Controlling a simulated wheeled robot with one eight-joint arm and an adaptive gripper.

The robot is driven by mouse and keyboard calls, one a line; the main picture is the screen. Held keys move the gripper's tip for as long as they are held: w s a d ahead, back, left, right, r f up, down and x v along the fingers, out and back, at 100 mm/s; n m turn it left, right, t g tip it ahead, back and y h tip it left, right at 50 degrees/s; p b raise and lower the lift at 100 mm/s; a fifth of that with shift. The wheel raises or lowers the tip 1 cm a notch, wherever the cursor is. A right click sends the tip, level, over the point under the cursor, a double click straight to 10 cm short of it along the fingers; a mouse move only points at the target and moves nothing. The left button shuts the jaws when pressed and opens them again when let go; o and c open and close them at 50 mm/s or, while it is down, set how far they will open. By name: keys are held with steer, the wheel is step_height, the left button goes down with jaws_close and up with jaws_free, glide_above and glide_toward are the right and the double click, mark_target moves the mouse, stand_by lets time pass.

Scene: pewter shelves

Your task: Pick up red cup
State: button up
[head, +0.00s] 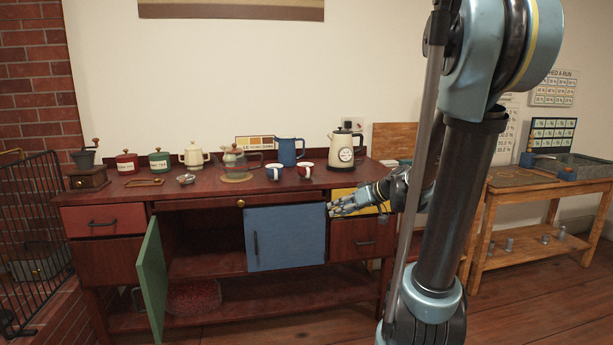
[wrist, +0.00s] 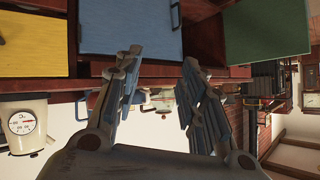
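A small red-and-white cup (head: 305,171) stands on the sideboard top, left of the kettle. A blue-and-white cup (head: 273,172) stands just left of it. My gripper (head: 334,208) is in front of the sideboard, below the top's front edge and lower than the cups, near the yellow drawer. In the wrist view, which is upside down, my gripper (wrist: 160,82) has its fingers spread with nothing between them. Small cups show far beyond the fingers, too small to tell which is red.
The cream kettle (head: 344,149) stands right of the cups, the blue pitcher (head: 287,150) behind them, and a teapot (head: 236,160) to the left. The green cabinet door (head: 152,278) hangs open. The blue door (head: 284,238) and yellow drawer (head: 352,200) are near my gripper.

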steer(key=w+r+n+t+y, duration=0.1)
steer(key=w+r+t+y, duration=0.1)
steer(key=w, duration=0.5)
steer(key=n+t+y, duration=0.2)
steer(key=t, duration=0.1)
glide_toward(311, 183)
steer(key=w+a+r, duration=0.1)
steer(key=w+a, duration=0.1)
steer(key=w+a+r, duration=0.1)
steer(key=w+a, duration=0.1)
steer(key=a, duration=0.1)
steer(key=w+a+r, duration=0.1)
steer(key=w+a, duration=0.1)
steer(key=w, duration=0.1)
steer(key=shift+a+r, duration=0.25)
steer(key=shift+a, duration=0.05)
jaws_close()
